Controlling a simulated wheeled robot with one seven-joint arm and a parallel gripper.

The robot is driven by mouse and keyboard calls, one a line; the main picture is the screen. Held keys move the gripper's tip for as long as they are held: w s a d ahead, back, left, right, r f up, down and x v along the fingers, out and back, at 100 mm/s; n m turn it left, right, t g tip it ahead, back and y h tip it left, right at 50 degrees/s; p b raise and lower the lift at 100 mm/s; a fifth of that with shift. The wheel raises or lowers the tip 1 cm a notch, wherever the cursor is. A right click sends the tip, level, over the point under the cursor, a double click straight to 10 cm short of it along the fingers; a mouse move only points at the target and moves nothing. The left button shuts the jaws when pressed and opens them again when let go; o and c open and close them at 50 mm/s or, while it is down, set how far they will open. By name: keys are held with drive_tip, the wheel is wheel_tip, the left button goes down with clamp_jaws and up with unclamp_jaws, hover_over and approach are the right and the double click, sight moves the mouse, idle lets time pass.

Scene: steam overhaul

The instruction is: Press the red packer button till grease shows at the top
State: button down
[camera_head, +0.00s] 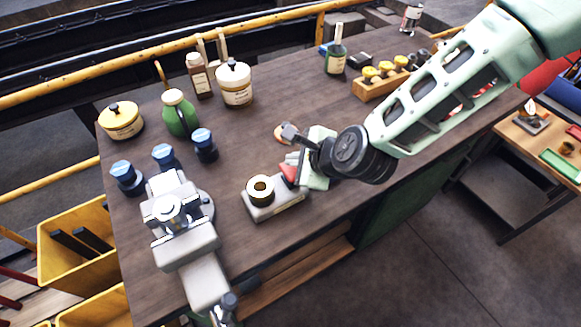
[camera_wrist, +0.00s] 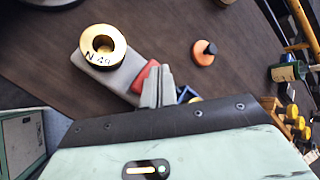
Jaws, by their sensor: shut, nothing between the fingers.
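The packer (camera_head: 278,208) is a pale grey block on the dark bench, with a brass ring-shaped bearing (camera_head: 260,188) on its left end. The bearing also shows in the wrist view (camera_wrist: 103,47), with lettering on its rim and an open bore. I cannot make out grease at its top. The red button (camera_wrist: 146,77) is at the packer's other end and is partly hidden by my fingers; it also shows in the head view (camera_head: 288,174). My gripper (camera_wrist: 157,72) is shut and empty, its fingertips right at the button. I cannot tell whether they touch it.
An orange round piece with a dark knob (camera_wrist: 204,52) lies behind the packer. A grey vise (camera_head: 185,235) stands to the left, near blue-capped jars (camera_head: 163,156). Bottles and tins line the back. A wooden rack with yellow knobs (camera_head: 378,83) stands behind my arm.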

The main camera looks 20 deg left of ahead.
sight(291, 169)
drive_tip(key=shift+f, duration=0.1)
idle(0.3)
drive_tip(key=shift+f+b, duration=0.35)
drive_tip(key=shift+b, duration=0.1)
drive_tip(key=shift+f+b, duration=0.9)
drive_tip(key=shift+f, duration=0.15)
idle(0.9)
drive_tip(key=shift+r, duration=0.1)
drive_tip(key=shift+r+p, duration=1)
drive_tip(key=shift+r, duration=0.35)
drive_tip(key=shift+r, duration=0.1)
drive_tip(key=shift+r+p, duration=1.8)
drive_tip(key=shift+r, duration=0.65)
drive_tip(key=shift+w+d, duration=0.1)
idle(0.6)
